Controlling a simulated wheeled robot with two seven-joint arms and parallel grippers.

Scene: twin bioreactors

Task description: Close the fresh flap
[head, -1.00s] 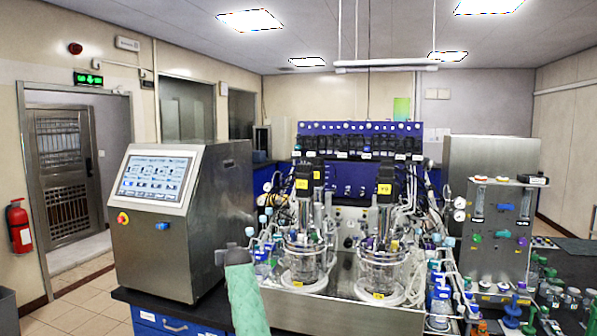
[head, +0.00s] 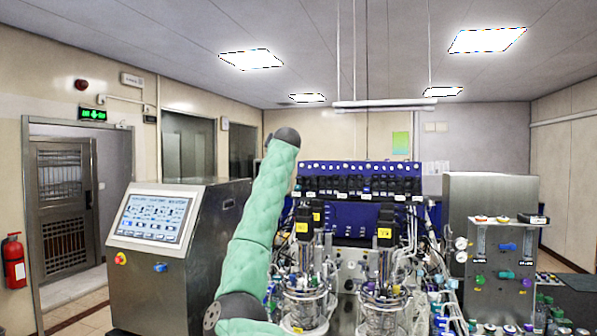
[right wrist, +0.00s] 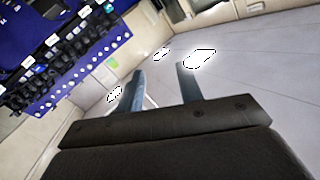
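I cannot make out a flap marked as fresh in either view. The twin bioreactors stand at the centre of the head view, a left glass vessel (head: 302,308) and a right glass vessel (head: 384,312), with tubing around them. My right gripper (right wrist: 159,68) shows in the right wrist view. Its two fingers are apart with nothing between them, against wall and ceiling. A green-sleeved arm of mine rises left of the vessels in the head view, but no gripper shows there. My left gripper is not in view.
A control cabinet with a touchscreen (head: 157,218) stands at the left. A blue panel (head: 359,172) stands behind the vessels and also shows in the right wrist view (right wrist: 88,73). A steel flowmeter unit (head: 494,240) stands at the right.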

